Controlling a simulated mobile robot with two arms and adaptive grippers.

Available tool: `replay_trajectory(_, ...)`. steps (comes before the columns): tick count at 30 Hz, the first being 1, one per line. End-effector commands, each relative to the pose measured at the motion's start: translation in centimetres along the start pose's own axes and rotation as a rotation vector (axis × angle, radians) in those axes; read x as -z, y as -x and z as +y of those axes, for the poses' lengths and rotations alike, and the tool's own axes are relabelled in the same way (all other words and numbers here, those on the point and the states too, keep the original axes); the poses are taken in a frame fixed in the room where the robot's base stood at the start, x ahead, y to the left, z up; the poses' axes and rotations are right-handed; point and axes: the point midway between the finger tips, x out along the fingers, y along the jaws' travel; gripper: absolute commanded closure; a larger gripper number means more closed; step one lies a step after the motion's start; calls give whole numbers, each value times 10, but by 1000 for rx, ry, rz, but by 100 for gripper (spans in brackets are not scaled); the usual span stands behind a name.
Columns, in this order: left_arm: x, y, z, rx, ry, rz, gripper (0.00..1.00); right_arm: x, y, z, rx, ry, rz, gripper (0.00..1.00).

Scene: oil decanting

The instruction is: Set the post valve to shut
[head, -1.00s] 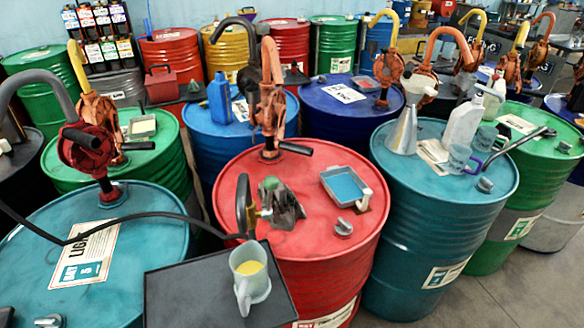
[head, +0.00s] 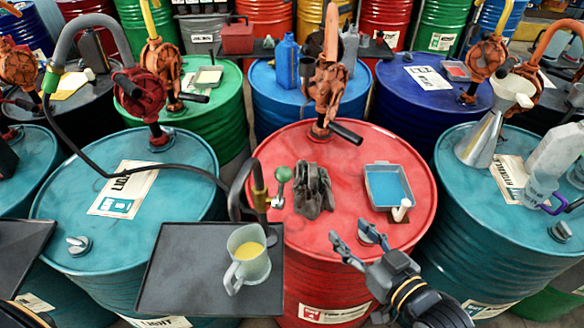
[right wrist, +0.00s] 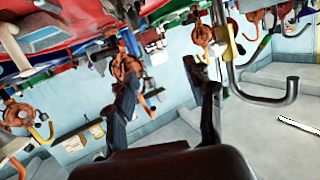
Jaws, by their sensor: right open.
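The post valve (head: 278,199) sits beside the black hooked spout (head: 240,190), above the right back corner of the black tray (head: 185,270). Its green knob (head: 284,174) stands up on a short lever. The brass valve body shows in the right wrist view (right wrist: 226,42) beside the black spout (right wrist: 270,92). My right gripper (head: 352,239) is open and empty over the front of the red drum (head: 290,235), to the right of the valve and nearer me, apart from it. Its fingers also show in the right wrist view (right wrist: 166,92). My left gripper is not in view.
A jug of yellow oil (head: 246,262) stands on the tray below the spout. A black hose (head: 150,172) runs from the red pump (head: 138,92) to the spout. A dark rag (head: 314,192) and a blue-filled tray (head: 390,186) lie on the red drum.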

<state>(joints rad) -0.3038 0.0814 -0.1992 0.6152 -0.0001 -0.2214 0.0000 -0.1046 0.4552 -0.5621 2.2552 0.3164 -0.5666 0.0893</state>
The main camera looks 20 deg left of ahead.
Motion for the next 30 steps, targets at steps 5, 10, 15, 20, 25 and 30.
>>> replay_trajectory(5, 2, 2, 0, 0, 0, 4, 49, 73, 25, -53, 168, 34, 177, 46)
replay_trajectory(10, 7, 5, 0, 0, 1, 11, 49, 95, 33, -72, 227, 33, 233, 46)
replay_trajectory(15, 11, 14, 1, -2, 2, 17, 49, 102, 12, -77, 227, 29, 235, 46)
replay_trajectory(20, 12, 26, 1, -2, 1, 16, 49, 111, -20, -85, 226, 30, 234, 46)
replay_trajectory(25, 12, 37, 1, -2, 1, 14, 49, 118, -55, -92, 224, 31, 232, 46)
replay_trajectory(30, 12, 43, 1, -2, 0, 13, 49, 122, -80, -98, 224, 33, 232, 46)
